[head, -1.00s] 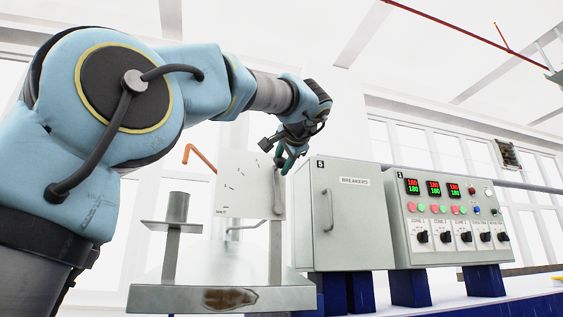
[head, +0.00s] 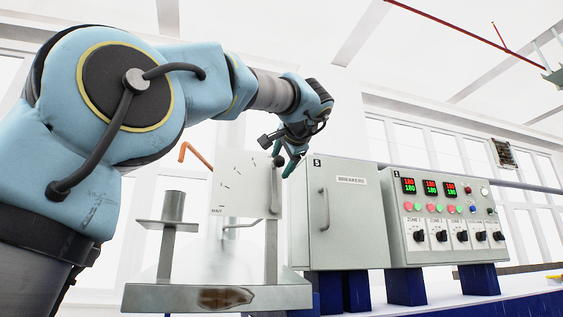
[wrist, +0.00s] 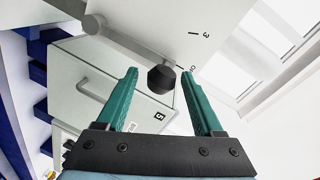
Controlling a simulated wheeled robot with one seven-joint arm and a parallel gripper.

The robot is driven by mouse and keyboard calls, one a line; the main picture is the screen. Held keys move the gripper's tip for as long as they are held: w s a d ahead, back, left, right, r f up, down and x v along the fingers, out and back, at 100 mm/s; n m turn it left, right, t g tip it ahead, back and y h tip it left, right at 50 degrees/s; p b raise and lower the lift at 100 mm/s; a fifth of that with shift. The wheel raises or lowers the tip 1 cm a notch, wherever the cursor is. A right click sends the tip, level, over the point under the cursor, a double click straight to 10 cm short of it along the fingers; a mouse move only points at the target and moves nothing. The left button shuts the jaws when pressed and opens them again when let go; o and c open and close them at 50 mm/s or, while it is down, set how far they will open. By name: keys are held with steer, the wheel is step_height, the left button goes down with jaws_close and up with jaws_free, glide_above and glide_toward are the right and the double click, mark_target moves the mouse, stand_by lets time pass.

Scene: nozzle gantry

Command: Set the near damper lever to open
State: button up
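The near damper lever is a grey bar (head: 274,194) on the right side of a white marked plate (head: 238,185). It stands upright with a black knob (head: 278,161) at its top. A word like SHUT is at the plate's lower left. In the wrist view the knob (wrist: 161,79) shows between my fingertips, with the bar (wrist: 135,42) running up and left across the plate (wrist: 185,22). My gripper (wrist: 159,74) is open, with a finger on either side of the knob in that view. I cannot tell whether either finger touches it. In the head view my gripper (head: 290,164) is beside the knob.
A grey breaker cabinet (head: 348,235) stands right of the plate, close to my gripper. A control panel (head: 440,250) with knobs and displays is further right. An orange bent bar (head: 197,155) rises behind the plate. A grey stand (head: 145,297) lies below.

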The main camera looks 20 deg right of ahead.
steer(key=shift+s, duration=0.1)
steer(key=b+v, duration=0.3)
steer(key=v, duration=0.7)
steer(key=shift+s+a+b, duration=0.15)
steer(key=shift+s+b, duration=0.1)
steer(key=shift+b, duration=0.1)
